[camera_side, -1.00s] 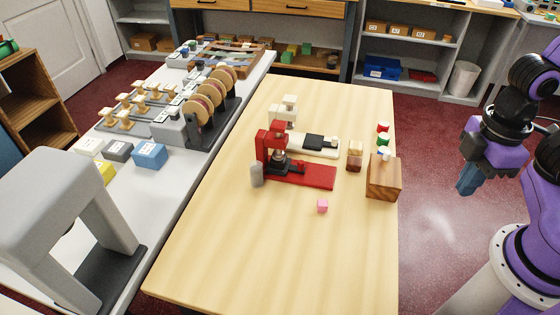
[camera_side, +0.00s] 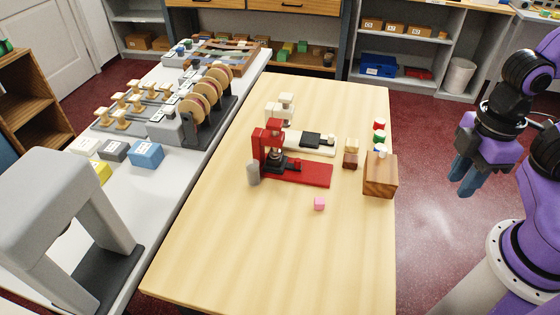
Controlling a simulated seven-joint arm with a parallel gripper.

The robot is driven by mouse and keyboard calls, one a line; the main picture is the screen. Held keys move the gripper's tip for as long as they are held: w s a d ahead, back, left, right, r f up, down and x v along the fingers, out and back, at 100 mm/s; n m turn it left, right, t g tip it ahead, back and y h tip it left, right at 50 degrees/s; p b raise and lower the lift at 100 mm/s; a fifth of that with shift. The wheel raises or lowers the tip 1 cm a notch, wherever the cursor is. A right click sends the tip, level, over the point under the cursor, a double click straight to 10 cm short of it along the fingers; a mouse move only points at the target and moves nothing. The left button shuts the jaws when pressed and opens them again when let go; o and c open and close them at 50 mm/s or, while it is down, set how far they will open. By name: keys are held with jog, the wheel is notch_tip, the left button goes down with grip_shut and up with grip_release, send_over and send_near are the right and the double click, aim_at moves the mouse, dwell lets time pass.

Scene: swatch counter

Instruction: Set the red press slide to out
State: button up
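The red press (camera_side: 258,148) stands mid-table with its long red base plate (camera_side: 315,174) reaching right. Its dark slide (camera_side: 285,165) lies on the plate close to the column, partly under the press head. A white press (camera_side: 286,108) stands just behind it, with a black slide (camera_side: 311,140) farther out along its own base. My gripper (camera_side: 465,187) hangs at the right, off the table's right edge and well away from both presses. Its two blue fingers point down with a gap between them, and nothing shows in it.
A small tan-brown block (camera_side: 351,154), grey cylinder (camera_side: 254,173) and pink cube (camera_side: 319,204) surround the red press. The front table is clear.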

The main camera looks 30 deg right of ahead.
jog(key=shift+o, duration=0.9)
jog(key=w+a+r+m+g, duration=0.1)
jog(key=w+a+m, duration=0.4)
jog(key=w, duration=0.3)
jog(key=shift+a+m, duration=0.2)
jog(key=shift+m, duration=0.6)
jog(key=m+y, duration=0.4)
jog(key=m, duration=1.6)
send_over(299, 159)
jog(key=w+d, duration=0.2)
jog(key=d, duration=0.4)
notch_tip(299, 159, down, 7)
jog(key=shift+g, duration=0.3)
jog(key=x, duration=1.6)
jog(key=shift+f, duration=0.45)
jog(key=shift+d, duration=0.1)
grip_shut()
